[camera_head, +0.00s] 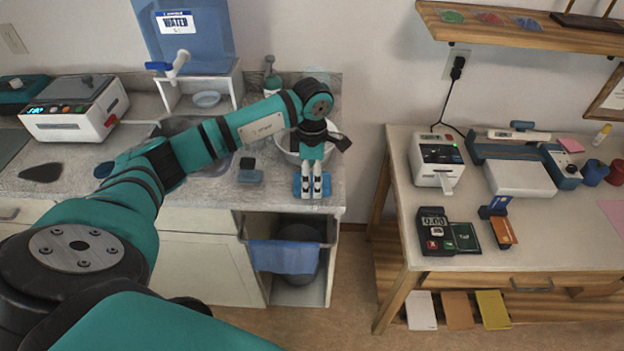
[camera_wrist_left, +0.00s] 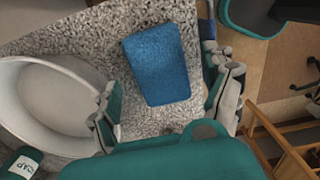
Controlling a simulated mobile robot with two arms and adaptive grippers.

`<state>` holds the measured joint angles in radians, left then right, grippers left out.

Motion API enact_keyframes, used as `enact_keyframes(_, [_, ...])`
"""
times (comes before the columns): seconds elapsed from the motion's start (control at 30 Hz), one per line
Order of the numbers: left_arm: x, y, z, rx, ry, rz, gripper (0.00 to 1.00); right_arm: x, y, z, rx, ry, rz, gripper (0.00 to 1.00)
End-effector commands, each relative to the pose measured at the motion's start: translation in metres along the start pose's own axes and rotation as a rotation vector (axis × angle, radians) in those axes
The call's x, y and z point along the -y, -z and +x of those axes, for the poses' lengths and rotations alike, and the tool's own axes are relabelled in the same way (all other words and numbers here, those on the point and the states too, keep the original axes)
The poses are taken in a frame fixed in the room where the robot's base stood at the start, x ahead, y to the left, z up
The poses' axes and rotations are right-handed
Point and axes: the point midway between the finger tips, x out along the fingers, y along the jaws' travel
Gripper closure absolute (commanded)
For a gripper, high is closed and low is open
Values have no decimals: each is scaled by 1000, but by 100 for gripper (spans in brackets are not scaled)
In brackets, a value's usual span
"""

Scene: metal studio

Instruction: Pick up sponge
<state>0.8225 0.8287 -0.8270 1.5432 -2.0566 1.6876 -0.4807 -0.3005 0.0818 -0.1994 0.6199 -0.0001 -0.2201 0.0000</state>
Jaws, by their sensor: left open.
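A blue rectangular sponge (camera_wrist_left: 157,63) lies flat on the speckled stone counter. In the head view the sponge (camera_head: 297,186) sits near the counter's front right corner, partly hidden behind my left gripper (camera_head: 312,188). My left gripper points down over it. In the left wrist view the open fingers (camera_wrist_left: 166,88) stand apart on either side of the sponge, with nothing held. I cannot tell how high the fingertips are above the counter. My right gripper is not in view.
A white bowl (camera_wrist_left: 55,95) stands close beside the sponge. A blue towel (camera_head: 284,257) hangs below the counter. A floor gap separates the counter from the wooden desk (camera_head: 450,258) at right.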

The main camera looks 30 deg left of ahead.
Motion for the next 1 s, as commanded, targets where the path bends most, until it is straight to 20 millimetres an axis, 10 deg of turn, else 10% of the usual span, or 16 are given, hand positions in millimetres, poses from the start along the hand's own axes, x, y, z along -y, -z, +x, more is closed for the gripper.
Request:
enact_keyframes(0.43, [0,0,23,2,-1,0,17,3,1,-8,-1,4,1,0])
enact_keyframes(0.77, [0,0,23,2,-1,0,60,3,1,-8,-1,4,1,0])
enact_keyframes(1.0, [0,0,23,2,-1,0,62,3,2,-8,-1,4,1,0])
